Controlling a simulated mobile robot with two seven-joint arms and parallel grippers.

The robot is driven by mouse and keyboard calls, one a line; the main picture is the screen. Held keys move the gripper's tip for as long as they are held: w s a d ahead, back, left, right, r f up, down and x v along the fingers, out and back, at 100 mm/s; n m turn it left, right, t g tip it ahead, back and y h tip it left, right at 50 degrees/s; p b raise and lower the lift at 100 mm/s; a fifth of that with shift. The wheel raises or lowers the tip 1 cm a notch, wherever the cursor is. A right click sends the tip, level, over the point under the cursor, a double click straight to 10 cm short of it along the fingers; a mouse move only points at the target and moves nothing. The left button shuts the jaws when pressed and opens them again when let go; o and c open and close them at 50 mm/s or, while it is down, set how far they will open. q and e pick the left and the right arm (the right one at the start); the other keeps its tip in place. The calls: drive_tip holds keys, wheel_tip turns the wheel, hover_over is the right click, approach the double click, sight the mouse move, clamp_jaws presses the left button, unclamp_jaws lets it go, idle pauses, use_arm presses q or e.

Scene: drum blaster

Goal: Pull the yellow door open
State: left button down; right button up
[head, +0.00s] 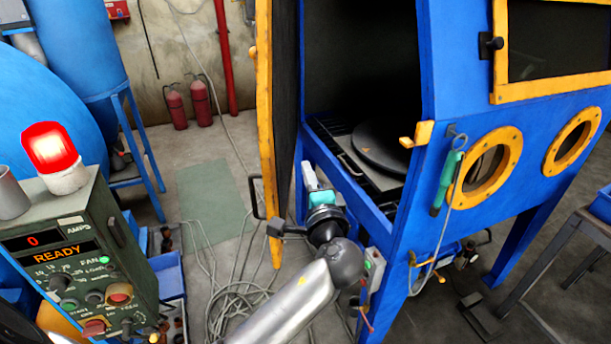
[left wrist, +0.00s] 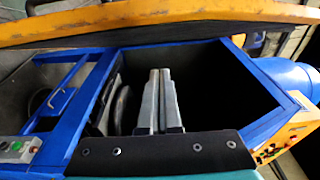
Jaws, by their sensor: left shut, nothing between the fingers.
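The yellow-edged door (head: 265,120) stands swung out from the blue blasting cabinet (head: 455,90), with the dark interior exposed. A black handle (head: 256,197) is on the door's outer left side. In the left wrist view the door's yellow edge (left wrist: 160,27) runs across the top. My left gripper (head: 309,172) is between the door and the cabinet opening, on the door's inner side. Its fingers (left wrist: 160,75) are shut together and hold nothing; they look apart from the door. My right gripper is not in view.
Inside the cabinet is a round dark turntable (head: 375,148). A yellow latch (head: 417,135) and a hanging green tool (head: 445,185) are on the cabinet's corner. A control box (head: 80,260) stands at left.

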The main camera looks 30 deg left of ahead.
use_arm(q)
drive_tip(key=w+a+p, duration=0.1)
drive_tip(key=w+a, duration=0.2)
drive_tip(key=a, duration=0.4)
drive_tip(key=shift+a, duration=0.35)
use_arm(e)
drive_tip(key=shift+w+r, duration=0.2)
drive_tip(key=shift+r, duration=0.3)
